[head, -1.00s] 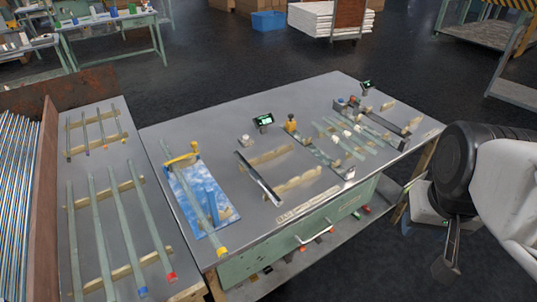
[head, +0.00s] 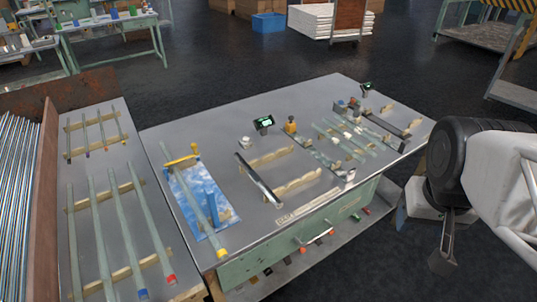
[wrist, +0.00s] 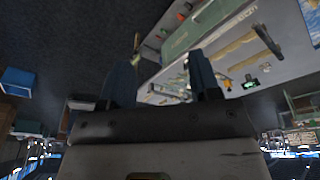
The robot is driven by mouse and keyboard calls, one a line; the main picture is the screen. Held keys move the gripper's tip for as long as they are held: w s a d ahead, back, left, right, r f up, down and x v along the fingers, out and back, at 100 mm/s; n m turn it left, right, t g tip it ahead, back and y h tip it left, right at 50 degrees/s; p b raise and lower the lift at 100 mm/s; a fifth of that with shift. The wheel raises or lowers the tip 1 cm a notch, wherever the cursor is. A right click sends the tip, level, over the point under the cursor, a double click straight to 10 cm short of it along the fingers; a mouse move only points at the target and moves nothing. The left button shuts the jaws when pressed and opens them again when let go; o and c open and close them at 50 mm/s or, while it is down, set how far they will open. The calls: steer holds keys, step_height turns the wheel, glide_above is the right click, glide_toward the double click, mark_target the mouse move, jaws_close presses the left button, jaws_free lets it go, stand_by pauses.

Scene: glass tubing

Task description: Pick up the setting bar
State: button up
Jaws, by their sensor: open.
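A slim metal bar (head: 259,179), which looks like the setting bar, lies on the grey bench, across the left ends of two pale notched wooden rails. In the wrist view a dark bar (wrist: 267,41) by the pale rails appears to be the same one. My gripper (head: 420,240) is off the bench's right front corner, well to the right of the bar and apart from it. In the wrist view my gripper (wrist: 160,62) has its two fingers spread, with nothing between them.
On the bench (head: 330,95), a blue-patterned sheet (head: 183,194) with a glass tube lies left of the bar. A small display (head: 263,123) stands behind it. Several tubes on rails and another dark bar (head: 388,126) are to the right. A left table (head: 105,200) holds more tubes.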

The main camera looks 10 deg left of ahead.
steer(key=w+a+f+n+g+h, duration=0.1)
steer(key=w+a+h, duration=0.15)
steer(key=w, duration=0.45)
steer(key=w+a+f+n+h, duration=0.1)
steer(key=w+a+f, duration=0.1)
steer(key=w+a, duration=0.35)
steer(key=n+t+h, duration=0.5)
steer(key=n+t, duration=0.2)
steer(key=t, duration=0.1)
glide_toward(247, 171)
steer(key=shift+x, duration=0.8)
steer(key=shift+r, duration=0.1)
steer(key=shift+w+d, duration=0.1)
steer(key=shift+x, duration=1.2)
steer(key=shift+d, duration=0.1)
steer(key=shift+x, duration=2.55)
